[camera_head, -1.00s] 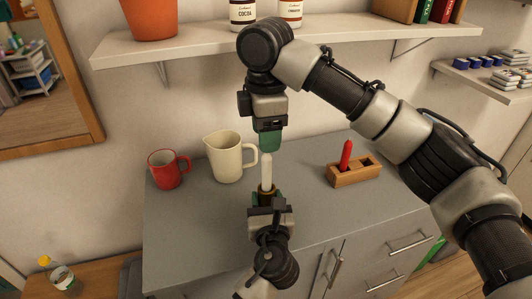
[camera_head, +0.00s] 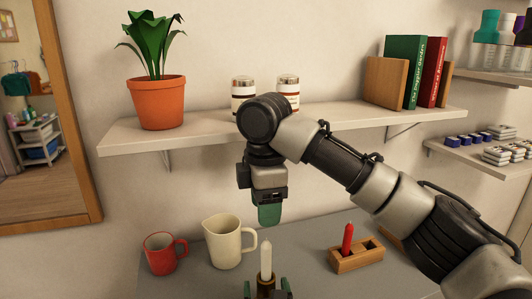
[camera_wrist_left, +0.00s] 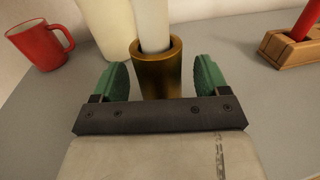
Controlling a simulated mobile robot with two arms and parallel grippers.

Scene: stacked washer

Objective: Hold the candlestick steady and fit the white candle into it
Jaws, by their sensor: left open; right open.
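The white candle (camera_head: 266,260) stands upright in the brass candlestick (camera_head: 265,284) on the grey cabinet top; it also shows in the left wrist view (camera_wrist_left: 152,25), its lower end inside the candlestick's rim (camera_wrist_left: 160,72). My left gripper (camera_head: 266,290) is open at the bottom edge of the head view. In the left wrist view its green fingers (camera_wrist_left: 160,82) stand on either side of the candlestick, with gaps visible. My right gripper (camera_head: 269,222) is above the candle and apart from it; its green finger points down and it holds nothing. The candlestick's base is hidden.
A cream jug (camera_head: 224,242) and a red mug (camera_head: 161,254) stand left of the candle. A wooden block (camera_head: 357,262) with a red candle (camera_head: 347,239) stands to the right. A wall shelf (camera_head: 205,134) with a potted plant, jars and books hangs behind.

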